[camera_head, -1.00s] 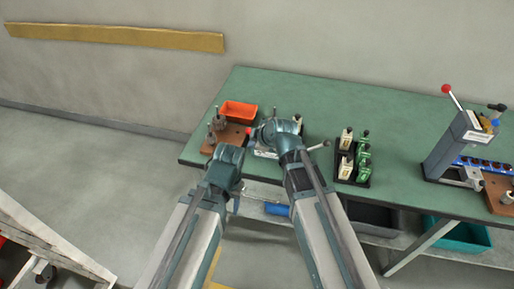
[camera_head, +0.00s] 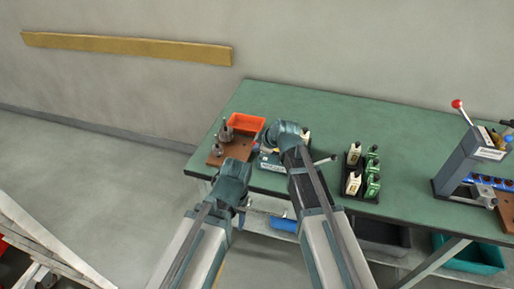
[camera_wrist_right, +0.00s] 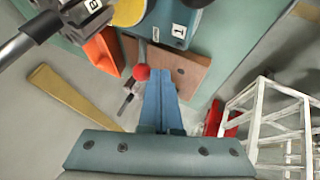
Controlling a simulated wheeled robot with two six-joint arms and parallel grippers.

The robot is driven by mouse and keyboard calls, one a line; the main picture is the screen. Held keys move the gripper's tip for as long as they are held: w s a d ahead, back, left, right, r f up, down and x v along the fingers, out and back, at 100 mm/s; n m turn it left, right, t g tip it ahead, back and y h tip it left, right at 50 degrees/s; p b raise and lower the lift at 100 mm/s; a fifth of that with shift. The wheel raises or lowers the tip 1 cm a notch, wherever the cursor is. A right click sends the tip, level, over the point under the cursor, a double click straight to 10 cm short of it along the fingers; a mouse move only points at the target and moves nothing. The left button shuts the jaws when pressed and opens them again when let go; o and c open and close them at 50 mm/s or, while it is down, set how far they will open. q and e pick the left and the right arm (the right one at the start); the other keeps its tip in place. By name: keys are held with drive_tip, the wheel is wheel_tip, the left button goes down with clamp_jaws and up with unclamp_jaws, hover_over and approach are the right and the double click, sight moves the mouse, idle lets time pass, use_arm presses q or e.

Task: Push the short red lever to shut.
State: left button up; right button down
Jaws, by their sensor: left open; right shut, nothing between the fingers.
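A red ball knob (camera_wrist_right: 141,72) on a short lever shows in the right wrist view. It lies just left of the tips of my right gripper (camera_wrist_right: 159,76), whose blue fingers are shut and empty. I cannot tell whether they touch the knob. In the head view the knob is hidden, and my right gripper (camera_head: 272,143) is over the small machine (camera_head: 270,161) at the table's front left. The machine's blue body (camera_wrist_right: 174,22), with a label 1, shows in the wrist view. My left gripper (camera_head: 236,172) is open and lower, by the table's front edge.
An orange bin (camera_head: 246,123) and a brown board (camera_head: 237,148) with metal parts are on the left of the green table (camera_head: 330,115). A black tray (camera_head: 361,192) with bottles stands to the right. A press with a long red-knobbed lever (camera_head: 458,104) is far right.

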drive_tip(key=w+g+p, duration=0.1)
drive_tip(key=w+d+r+m+g+p, duration=0.1)
drive_tip(key=w+g, duration=0.1)
drive_tip(key=w+r+g+y+p, duration=0.1)
drive_tip(key=p, duration=0.1)
drive_tip(key=shift+w+d+r, duration=0.2)
drive_tip(key=shift+w+r, duration=0.05)
drive_tip(key=shift+w, duration=0.15)
drive_tip(key=shift+w+d+m+g, duration=0.1)
drive_tip(key=shift+w+m+g, duration=0.25)
drive_tip(key=shift+g, duration=0.15)
drive_tip(key=shift+w+d+r, duration=0.1)
drive_tip(key=shift+w+d, duration=0.05)
drive_tip(key=shift+w, duration=0.05)
drive_tip(key=shift+w+d+y, duration=0.15)
drive_tip(key=shift+w+d, duration=0.05)
drive_tip(key=shift+w, duration=0.3)
drive_tip(key=shift+w+d+y, duration=0.15)
drive_tip(key=shift+w, duration=0.35)
drive_tip(key=shift+w+d+f, duration=0.1)
drive_tip(key=shift+w+d, duration=0.1)
drive_tip(key=shift+w, duration=0.35)
drive_tip(key=shift+w+d+f, duration=0.1)
drive_tip(key=shift+w+d, duration=0.05)
drive_tip(key=shift+w, duration=0.4)
drive_tip(key=shift+w+d, duration=0.1)
drive_tip(key=shift+w, duration=0.1)
